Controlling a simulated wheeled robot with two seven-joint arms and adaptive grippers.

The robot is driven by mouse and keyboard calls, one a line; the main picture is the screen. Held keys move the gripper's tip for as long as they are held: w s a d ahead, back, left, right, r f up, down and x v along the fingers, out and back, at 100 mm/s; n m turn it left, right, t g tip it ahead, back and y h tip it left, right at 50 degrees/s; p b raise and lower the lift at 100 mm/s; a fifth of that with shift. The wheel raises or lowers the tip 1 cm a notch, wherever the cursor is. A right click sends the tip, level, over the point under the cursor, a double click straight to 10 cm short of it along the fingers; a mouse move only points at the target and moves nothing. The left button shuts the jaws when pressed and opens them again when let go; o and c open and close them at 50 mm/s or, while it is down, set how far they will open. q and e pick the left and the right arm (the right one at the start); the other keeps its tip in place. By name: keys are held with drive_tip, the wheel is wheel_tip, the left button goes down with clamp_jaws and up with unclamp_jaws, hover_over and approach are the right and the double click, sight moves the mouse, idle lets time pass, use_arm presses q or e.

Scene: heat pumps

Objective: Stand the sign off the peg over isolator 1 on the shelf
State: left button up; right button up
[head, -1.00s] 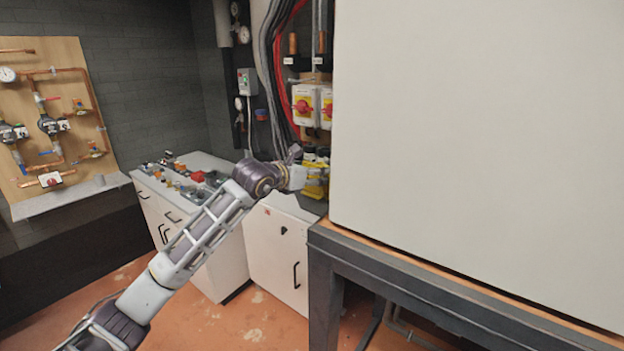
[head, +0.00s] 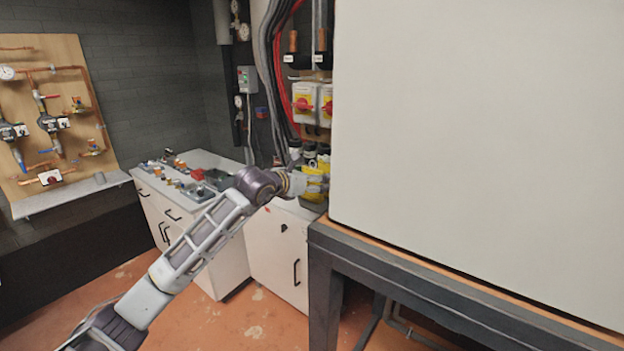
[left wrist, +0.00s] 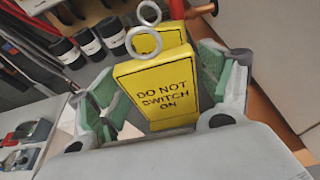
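A yellow sign reading "DO NOT SWITCH ON" (left wrist: 160,88), with a pale ring on top, stands upright between my left gripper's fingers in the left wrist view. A second yellow sign with a ring is close behind it, mostly hidden. My left gripper (left wrist: 165,95) has its green-padded fingers apart, one on each side of the front sign; I see no clear grip on it. In the head view, the left gripper (head: 312,186) is at the yellow signs below the isolators, partly hidden. Two isolators (head: 304,104) with red knobs are on the wall. My right gripper is not in view.
A large pale cabinet panel (head: 480,130) on a dark frame fills the right of the head view. Several black cylinders (left wrist: 90,42) stand beside the signs. A white cabinet (head: 275,255) is beneath, and a worktop with fittings (head: 190,180) lies left.

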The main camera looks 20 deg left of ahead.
use_arm(q)
drive_tip(key=shift+r, duration=0.2)
idle(0.4)
drive_tip(key=shift+s+a, duration=0.1)
drive_tip(key=shift+s, duration=0.15)
drive_tip(key=b+v, duration=0.3)
drive_tip(key=v, duration=0.8)
drive_tip(key=shift+s+r, duration=0.15)
drive_tip(key=shift+s, duration=0.05)
drive_tip(key=shift+c, duration=0.5)
idle(0.7)
